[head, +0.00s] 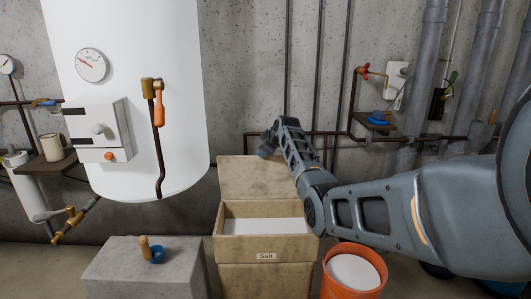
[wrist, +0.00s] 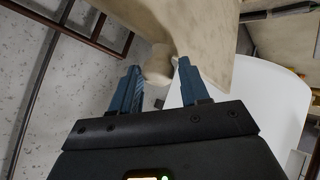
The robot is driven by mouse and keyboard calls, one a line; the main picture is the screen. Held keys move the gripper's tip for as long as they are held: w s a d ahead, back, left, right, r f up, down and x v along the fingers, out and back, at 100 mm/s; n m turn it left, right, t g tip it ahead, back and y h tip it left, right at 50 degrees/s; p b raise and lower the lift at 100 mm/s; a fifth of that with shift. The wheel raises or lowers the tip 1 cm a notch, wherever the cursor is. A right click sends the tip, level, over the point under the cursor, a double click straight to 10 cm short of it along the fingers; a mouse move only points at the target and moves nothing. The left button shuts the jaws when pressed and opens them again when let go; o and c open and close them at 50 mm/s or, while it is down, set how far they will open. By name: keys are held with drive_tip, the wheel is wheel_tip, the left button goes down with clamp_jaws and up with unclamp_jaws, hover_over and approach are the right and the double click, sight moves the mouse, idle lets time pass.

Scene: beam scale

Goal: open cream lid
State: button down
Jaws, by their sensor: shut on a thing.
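The cream lid (head: 252,178) of the box labelled "Salt" (head: 266,248) stands raised, nearly upright, at the back of the box. The box's opening shows white contents (head: 264,226). My gripper (head: 266,151) is at the lid's top edge, partly behind my arm. In the wrist view the lid (wrist: 207,38) fills the upper middle. A rounded cream knob (wrist: 158,66) on it sits between the two blue fingers of my gripper (wrist: 158,68), which is shut on it. The exact contact at the fingertips is hard to see.
An orange bucket (head: 379,276) with white contents stands right of the box. A grey block (head: 112,272) holding a wooden-handled tool (head: 146,246) and a blue ring stands left. A white tank (head: 178,120) rises behind at left. Pipes (head: 300,70) run along the wall close behind the lid.

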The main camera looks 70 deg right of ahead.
drive_tip(key=shift+d+r, duration=0.1)
drive_tip(key=shift+r, duration=0.05)
drive_tip(key=c, duration=0.8)
unclamp_jaws()
drive_tip(key=shift+o, duration=0.2)
drive_tip(key=v, duration=0.7)
drive_tip(key=shift+s+a, duration=0.25)
drive_tip(key=shift+a, duration=0.05)
drive_tip(key=shift+r, duration=0.15)
